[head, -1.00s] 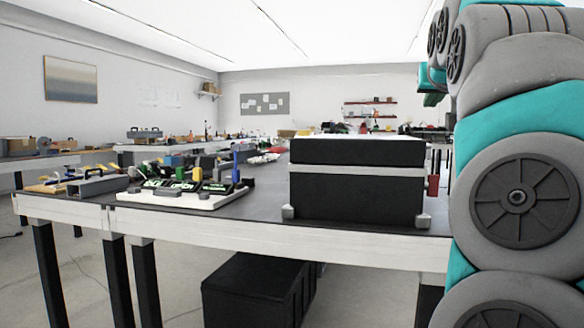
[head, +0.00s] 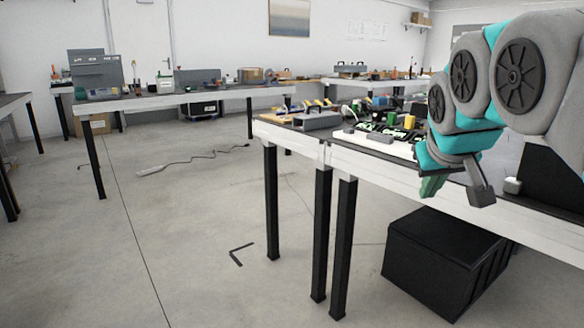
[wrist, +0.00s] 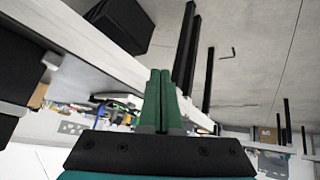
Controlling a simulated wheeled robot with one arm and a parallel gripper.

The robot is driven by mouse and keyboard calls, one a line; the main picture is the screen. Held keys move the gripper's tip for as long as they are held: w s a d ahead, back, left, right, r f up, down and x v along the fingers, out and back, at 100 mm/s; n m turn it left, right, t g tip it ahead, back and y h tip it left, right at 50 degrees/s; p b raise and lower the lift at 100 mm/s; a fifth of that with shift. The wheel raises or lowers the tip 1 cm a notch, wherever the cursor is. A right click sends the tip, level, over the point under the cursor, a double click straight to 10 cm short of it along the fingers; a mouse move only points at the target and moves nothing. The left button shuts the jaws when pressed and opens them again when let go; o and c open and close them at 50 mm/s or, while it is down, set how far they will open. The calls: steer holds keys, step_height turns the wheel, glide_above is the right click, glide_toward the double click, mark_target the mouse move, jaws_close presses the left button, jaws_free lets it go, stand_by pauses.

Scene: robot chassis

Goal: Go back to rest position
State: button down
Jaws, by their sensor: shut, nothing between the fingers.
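My gripper (wrist: 160,100) shows in the wrist view with its two green fingers pressed together and nothing between them. In the head view my gripper (head: 432,186) hangs at the right, in front of the near edge of the workbench (head: 400,168). My arm folds across the right side of that view and hides part of the bench top. My gripper appears apart from the things on the bench.
On the bench are a grey toolbox (head: 317,121) and a white tray (head: 370,142). A black box (head: 445,262) stands on the floor below. A power strip (head: 165,168) with a cable lies on the open floor at left. Another bench (head: 190,98) stands behind.

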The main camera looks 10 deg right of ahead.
steer(key=s+a+f+n+g+y+p, duration=0.25)
steer(key=s+a+f, duration=0.25)
steer(key=a+f, duration=0.7)
steer(key=s+a+f+g+p, duration=0.1)
steer(key=s+a+f+g, duration=0.2)
steer(key=s+f, duration=0.3)
steer(key=s+a+f+g+y+p, duration=0.1)
steer(key=s+a+f+g, duration=0.2)
steer(key=s, duration=0.7)
step_height(320, 180, down, 3)
steer(key=shift+s+a+r, duration=0.1)
steer(key=shift+s+a, duration=0.05)
steer(key=shift+a, duration=1.1)
